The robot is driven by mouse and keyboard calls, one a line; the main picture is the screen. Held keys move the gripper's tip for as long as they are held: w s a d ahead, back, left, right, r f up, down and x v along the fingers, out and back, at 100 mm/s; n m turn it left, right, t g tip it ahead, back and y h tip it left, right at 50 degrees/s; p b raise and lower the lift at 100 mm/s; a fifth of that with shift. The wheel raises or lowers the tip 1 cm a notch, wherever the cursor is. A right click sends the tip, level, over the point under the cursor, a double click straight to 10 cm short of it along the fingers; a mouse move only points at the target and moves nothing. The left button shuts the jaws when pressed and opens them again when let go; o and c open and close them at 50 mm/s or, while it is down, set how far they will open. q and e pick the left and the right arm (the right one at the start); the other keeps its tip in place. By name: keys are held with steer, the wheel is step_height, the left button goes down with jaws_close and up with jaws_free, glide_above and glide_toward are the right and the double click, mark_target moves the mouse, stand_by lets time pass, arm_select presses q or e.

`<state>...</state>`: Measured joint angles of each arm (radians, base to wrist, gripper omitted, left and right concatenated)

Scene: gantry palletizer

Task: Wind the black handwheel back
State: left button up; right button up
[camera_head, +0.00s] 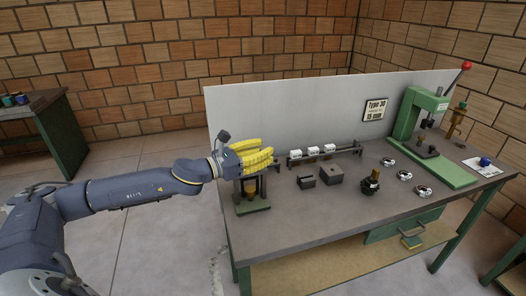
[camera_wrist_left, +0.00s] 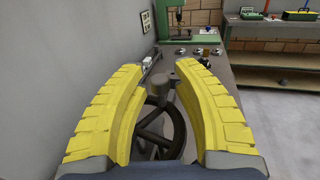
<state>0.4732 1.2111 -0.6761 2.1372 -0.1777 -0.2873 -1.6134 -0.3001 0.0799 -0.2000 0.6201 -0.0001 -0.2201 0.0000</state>
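The black handwheel (camera_wrist_left: 180,122) shows in the left wrist view, low between the two yellow fingers, with its rim and spokes partly hidden by them. The right gripper is not in view.
A rail with white blocks (camera_head: 313,151) runs along the grey back panel (camera_head: 290,110). Dark blocks (camera_head: 331,174), a dark fixture (camera_head: 371,182) and several round silver parts stand on the bench (camera_head: 300,218). A green press (camera_head: 425,125) stands at the right.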

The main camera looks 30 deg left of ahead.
arm_select(q)
jaws_close()
steer(key=shift+w+y, duration=0.1)
steer(key=shift+y, duration=0.2)
